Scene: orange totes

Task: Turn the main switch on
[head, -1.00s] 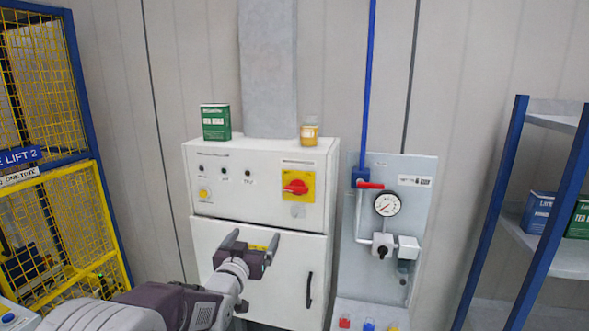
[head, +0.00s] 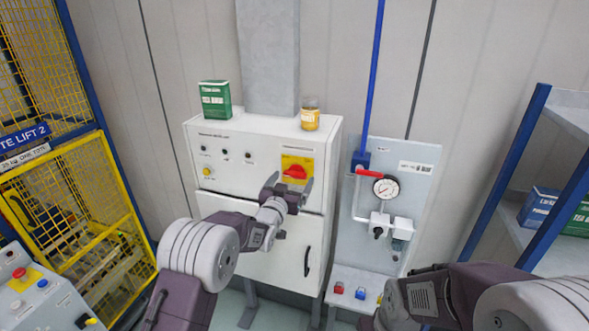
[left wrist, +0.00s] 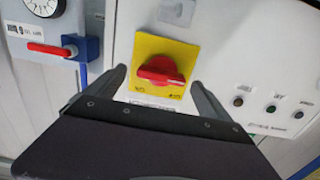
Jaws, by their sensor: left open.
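The main switch is a red rotary knob (head: 295,172) on a yellow plate (head: 290,162), at the upper right of a white cabinet's front. In the left wrist view the red knob (left wrist: 161,70) lies roughly crosswise on its yellow plate (left wrist: 164,48); small marks on the plate are too blurred to read. My left gripper (head: 289,185) is open and empty, just in front of and slightly below the knob. In the left wrist view its fingers (left wrist: 158,80) stand on either side of the knob, with no visible contact. My right arm enters at lower right; its gripper is out of view.
The cabinet (head: 260,245) carries a green box (head: 215,99) and a yellow jar (head: 310,115) on top. Indicator lamps sit left of the switch. A gauge panel (head: 425,180) with a red lever (head: 369,172) stands close on the right. A blue-framed shelf (head: 520,185) is further right.

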